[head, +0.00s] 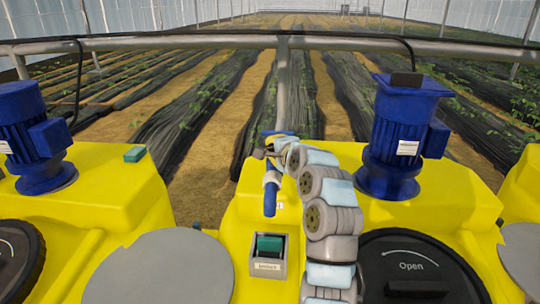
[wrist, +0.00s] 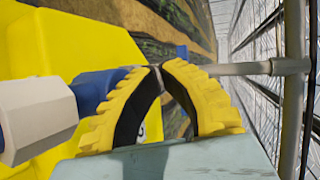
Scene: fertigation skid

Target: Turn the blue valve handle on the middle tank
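The middle tank (head: 240,225) is yellow. On its top, left of my arm, is a valve with a blue lower end (head: 270,198), a pale collar and a blue bar (head: 276,133) at the far end. My gripper (head: 266,152) is at the upper part of this valve. In the wrist view, its ridged yellow fingers (wrist: 158,67) arch together and their tips nearly meet. Blue valve parts (wrist: 92,90) and a pale collar (wrist: 40,118) show left of and behind the fingers. The fingers hide part of the valve, so I cannot tell whether the handle is between the tips.
A blue motor (head: 400,135) and a black lid marked Open (head: 415,268) stand right of my arm. Another blue motor (head: 38,140) is at left. A grey rail (head: 190,42) crosses behind.

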